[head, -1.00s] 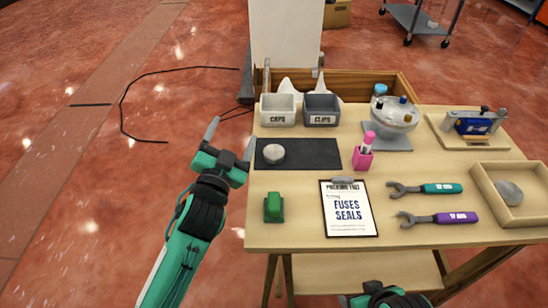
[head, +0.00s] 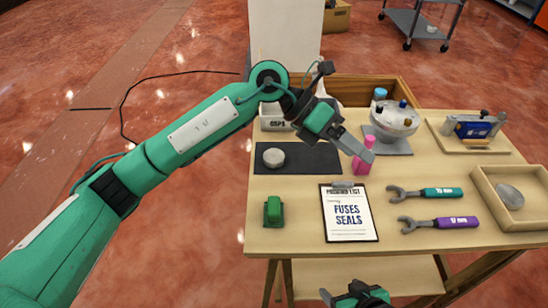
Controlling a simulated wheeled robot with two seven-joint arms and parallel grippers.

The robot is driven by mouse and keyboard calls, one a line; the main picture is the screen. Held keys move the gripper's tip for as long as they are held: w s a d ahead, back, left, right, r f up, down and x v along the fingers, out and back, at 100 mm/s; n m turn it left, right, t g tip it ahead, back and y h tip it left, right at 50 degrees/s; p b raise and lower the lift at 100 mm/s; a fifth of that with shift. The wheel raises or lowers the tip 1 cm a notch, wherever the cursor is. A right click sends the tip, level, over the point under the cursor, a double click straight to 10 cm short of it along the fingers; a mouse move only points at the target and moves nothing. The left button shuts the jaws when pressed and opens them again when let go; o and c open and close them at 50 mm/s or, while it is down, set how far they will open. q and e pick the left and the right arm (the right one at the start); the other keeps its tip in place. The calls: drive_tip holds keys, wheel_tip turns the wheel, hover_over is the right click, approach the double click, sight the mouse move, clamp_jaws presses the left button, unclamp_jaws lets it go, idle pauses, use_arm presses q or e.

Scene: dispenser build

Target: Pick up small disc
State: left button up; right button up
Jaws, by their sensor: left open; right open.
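A small light-grey disc (head: 274,158) lies on the left part of the black mat (head: 318,166). Another grey rounded disc (head: 510,196) lies in the wooden tray (head: 481,182) at the right of the table. My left gripper (head: 360,151) is open and empty, reaching over the table to the right of the mat. Its fingers point down and right, in front of or just above the pink holder, well apart from both discs. My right gripper (head: 352,294) is open at the bottom edge, low in front of the table, and partly cut off.
The pink holder (head: 362,166) is partly hidden by my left fingers. The caps bin (head: 275,118) shows; my arm hides the bin beside it. A green block (head: 273,210), clipboard (head: 349,214), two wrenches (head: 440,222), a glass dispenser (head: 396,122) and a blue device (head: 472,126) stand around.

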use_arm(q)
drive_tip(key=w+a+f+t+y, duration=0.2)
drive_tip(key=w+a+y, duration=0.3)
drive_tip(key=t+y, duration=0.3)
drive_tip(key=y, duration=0.3)
approach(275, 155)
drive_tip(key=shift+a+f+n+b, duration=0.15)
drive_tip(key=shift+f+n+b, duration=0.05)
drive_tip(key=shift+f, duration=0.4)
drive_tip(key=shift+a+f+n+b, duration=0.15)
drive_tip(key=shift+f+n+b, duration=0.05)
drive_tip(key=shift+f, duration=0.4)
drive_tip(key=shift+w+d+f+b, duration=0.1)
drive_tip(key=shift+f+b, duration=0.1)
drive_tip(key=shift+f, duration=1.35)
drive_tip(key=shift+d+f+b, duration=0.1)
drive_tip(key=shift+f+b, duration=0.05)
drive_tip(key=shift+f, duration=1.4)
use_arm(e)
drive_tip(key=a+t, duration=0.1)
drive_tip(key=w+a+t+y, duration=0.1)
drive_tip(key=a, duration=0.1)
drive_tip(key=a+y, duration=0.1)
drive_tip(key=shift+w+a+r+t, duration=0.25)
drive_tip(key=shift+w+r+t, duration=0.05)
drive_tip(key=shift+r+t, duration=0.1)
use_arm(q)
drive_tip(key=c, duration=1.3)
drive_tip(key=shift+r, duration=0.1)
